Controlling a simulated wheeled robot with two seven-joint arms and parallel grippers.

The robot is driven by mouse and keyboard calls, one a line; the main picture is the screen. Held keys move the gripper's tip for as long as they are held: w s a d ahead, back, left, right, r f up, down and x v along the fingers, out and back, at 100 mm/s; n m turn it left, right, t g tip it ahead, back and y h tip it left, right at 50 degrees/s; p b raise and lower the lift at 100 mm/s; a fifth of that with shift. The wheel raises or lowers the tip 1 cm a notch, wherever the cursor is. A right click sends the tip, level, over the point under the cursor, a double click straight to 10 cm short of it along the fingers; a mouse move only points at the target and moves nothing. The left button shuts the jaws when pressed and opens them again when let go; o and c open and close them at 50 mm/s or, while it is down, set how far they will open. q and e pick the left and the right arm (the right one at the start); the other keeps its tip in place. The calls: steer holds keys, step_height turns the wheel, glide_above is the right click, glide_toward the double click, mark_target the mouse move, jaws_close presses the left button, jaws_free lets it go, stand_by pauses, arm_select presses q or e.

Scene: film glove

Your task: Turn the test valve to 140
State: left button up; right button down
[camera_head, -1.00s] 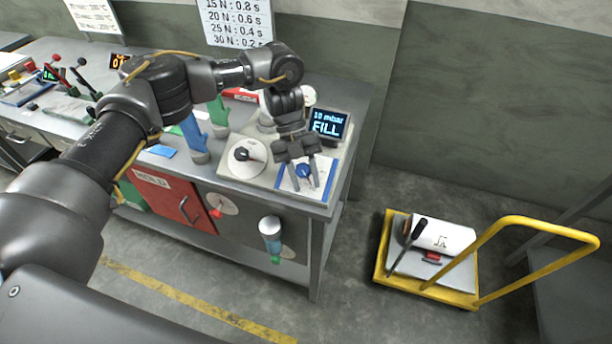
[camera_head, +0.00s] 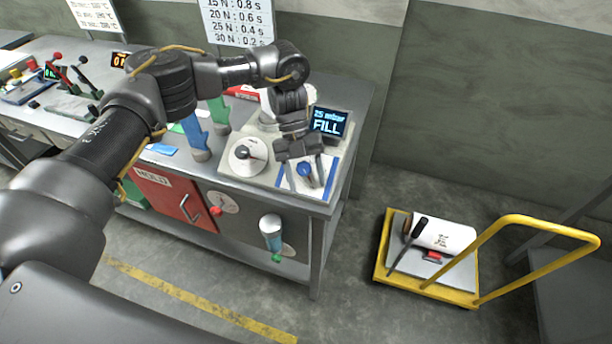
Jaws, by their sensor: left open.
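The test valve seems to be the blue knob (camera_head: 304,168) on a white and blue panel (camera_head: 325,182) at the right end of the bench. My left gripper (camera_head: 304,185) points down over this panel, its open fingers on either side of the knob. I cannot tell whether they touch it. The display (camera_head: 328,122) behind it reads about "15 mbar" and "FILL"; its first digits are small. A round white dial with a black pointer (camera_head: 248,155) sits left of the gripper. My right gripper is not in view.
Blue and green gloves on stands (camera_head: 196,137) are left of the dial. A yellow cart (camera_head: 384,262) stands on the floor at right, with clear floor between.

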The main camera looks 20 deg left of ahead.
mark_target(303, 163)
arm_select(q)
steer(key=shift+w+a+r, duration=0.2)
steer(key=shift+w+r, duration=0.05)
steer(key=shift+r, duration=0.05)
steer(key=b+v, duration=0.1)
steer(key=v, duration=0.6)
steer(key=shift+w+r, duration=0.15)
steer(key=shift+r, duration=0.2)
steer(key=shift+v, duration=1.1)
